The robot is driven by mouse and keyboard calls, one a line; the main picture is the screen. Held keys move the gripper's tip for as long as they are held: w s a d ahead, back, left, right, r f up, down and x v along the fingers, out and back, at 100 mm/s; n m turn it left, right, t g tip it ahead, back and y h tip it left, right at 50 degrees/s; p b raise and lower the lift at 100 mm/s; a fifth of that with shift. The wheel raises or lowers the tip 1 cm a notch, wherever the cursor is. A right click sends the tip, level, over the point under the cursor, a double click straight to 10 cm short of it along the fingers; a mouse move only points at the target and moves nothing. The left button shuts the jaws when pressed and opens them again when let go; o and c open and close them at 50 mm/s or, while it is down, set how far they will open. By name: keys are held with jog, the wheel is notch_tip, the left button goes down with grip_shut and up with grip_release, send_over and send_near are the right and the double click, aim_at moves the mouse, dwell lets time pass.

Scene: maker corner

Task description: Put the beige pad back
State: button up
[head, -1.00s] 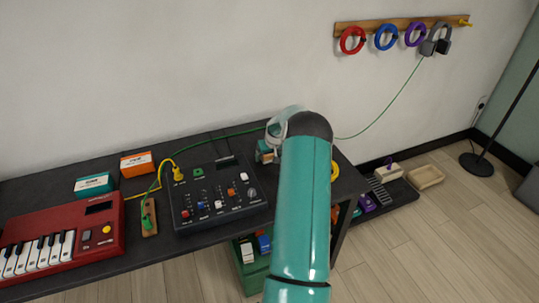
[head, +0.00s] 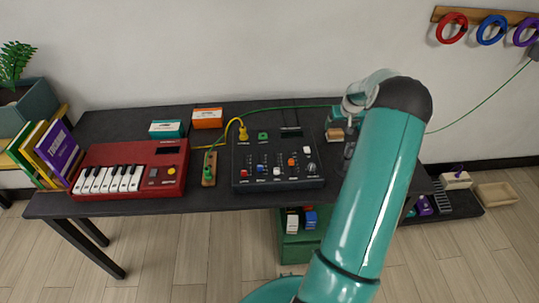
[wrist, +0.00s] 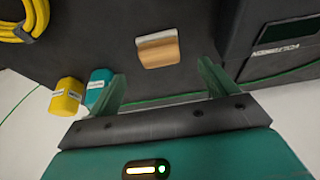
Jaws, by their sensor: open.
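A small tan block with a pale face, the only thing that looks like the beige pad (wrist: 158,50), lies on the dark table top in the wrist view. In the head view the beige pad (head: 336,134) shows near the table's right end, right of the black control box, partly beside my arm's end. My gripper (wrist: 162,84) is open and empty. Its two green fingers point toward the pad, which sits beyond the fingertips and is not between them. In the head view the fingers are mostly hidden by my arm.
The black control box (head: 277,160) stands left of the pad, then a red keyboard (head: 130,168). A yellow coil (wrist: 24,20) and yellow (wrist: 66,97) and teal (wrist: 97,84) blocks lie near my gripper. A green cable runs along the table's back. A beige tray (head: 497,194) sits low at the right.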

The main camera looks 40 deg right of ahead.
jog(key=w+a+r+n, duration=0.2)
jog(key=a+r, duration=0.9)
jog(key=a, duration=0.4)
jog(key=w+a+r+n, duration=0.1)
jog(key=a+r, duration=1)
jog(key=a, duration=0.4)
jog(key=s+a+r+n+t+y, duration=0.1)
jog(key=s+a+r, duration=0.2)
jog(key=s+a, duration=0.55)
jog(key=s+a+r+n, duration=0.1)
jog(key=s+a+r, duration=0.3)
jog(key=a, duration=0.8)
jog(key=s+a+f, duration=0.1)
jog(key=s+a, duration=0.1)
jog(key=s, duration=0.3)
jog(key=s+a+f+n+y, duration=0.1)
jog(key=s+a+f, duration=0.1)
jog(key=s+a, duration=0.1)
jog(key=shift+s+a+t, duration=0.25)
jog(key=shift+s+t, duration=0.05)
jog(key=shift+s, duration=0.55)
